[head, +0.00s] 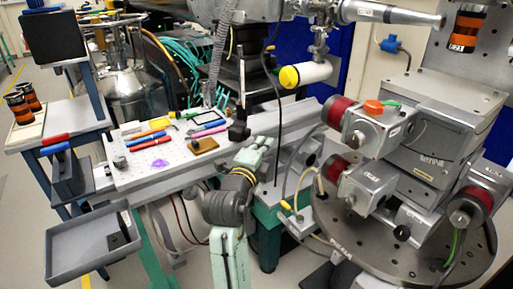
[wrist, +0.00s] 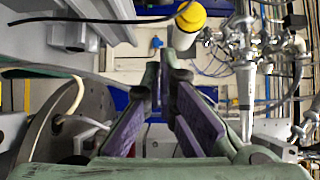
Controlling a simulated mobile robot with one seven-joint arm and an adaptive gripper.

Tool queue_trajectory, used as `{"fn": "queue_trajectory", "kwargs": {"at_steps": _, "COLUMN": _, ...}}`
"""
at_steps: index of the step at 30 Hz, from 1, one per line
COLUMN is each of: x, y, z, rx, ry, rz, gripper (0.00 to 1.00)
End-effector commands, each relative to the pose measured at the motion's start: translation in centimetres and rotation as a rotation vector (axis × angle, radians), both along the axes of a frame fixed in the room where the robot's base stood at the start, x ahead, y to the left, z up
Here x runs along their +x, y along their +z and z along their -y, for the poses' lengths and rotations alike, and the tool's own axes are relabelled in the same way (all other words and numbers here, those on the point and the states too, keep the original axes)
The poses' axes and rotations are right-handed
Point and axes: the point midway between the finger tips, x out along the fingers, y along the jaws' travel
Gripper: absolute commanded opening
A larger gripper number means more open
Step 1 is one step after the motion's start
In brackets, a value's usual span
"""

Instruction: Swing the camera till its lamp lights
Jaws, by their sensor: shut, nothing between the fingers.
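A white cylinder with a yellow end cap (head: 290,77), which looks like the camera, hangs from a metal bracket at the upper middle of the head view. Its yellow cap also shows at the top of the wrist view (wrist: 190,17), just beyond my fingertips. I cannot make out a lamp or whether one is lit. My gripper (head: 265,142) is below and to the left of the cylinder in the head view, apart from it. In the wrist view its purple-padded fingers (wrist: 163,72) converge ahead, shut and empty.
A motorised stage with a round perforated base (head: 370,243) stands close at the right. A perforated white board (head: 130,174) with pens and small parts lies left of my arm. A grey tray (head: 75,262) is at lower left. A black cable (head: 276,100) hangs beside the cylinder.

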Motion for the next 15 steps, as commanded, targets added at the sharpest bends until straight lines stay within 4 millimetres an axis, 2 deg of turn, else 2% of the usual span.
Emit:
{"fn": "queue_trajectory", "kwargs": {"at_steps": 1, "x": -1.3, "y": -0.3, "z": -1.4, "rx": 0.0, "ry": 0.016, "rz": 0.006, "gripper": 0.0}}
{"fn": "queue_trajectory", "kwargs": {"at_steps": 6, "x": -4.6, "y": -0.3, "z": -3.3, "rx": 0.0, "ry": 0.014, "rz": 0.004, "gripper": 0.0}}
{"fn": "queue_trajectory", "kwargs": {"at_steps": 12, "x": -7.0, "y": -0.1, "z": -4.6, "rx": -0.001, "ry": 0.012, "rz": 0.004, "gripper": 0.0}}
{"fn": "queue_trajectory", "kwargs": {"at_steps": 15, "x": -7.5, "y": 0.0, "z": -4.9, "rx": -0.01, "ry": 0.01, "rz": 0.0, "gripper": 0.0}}
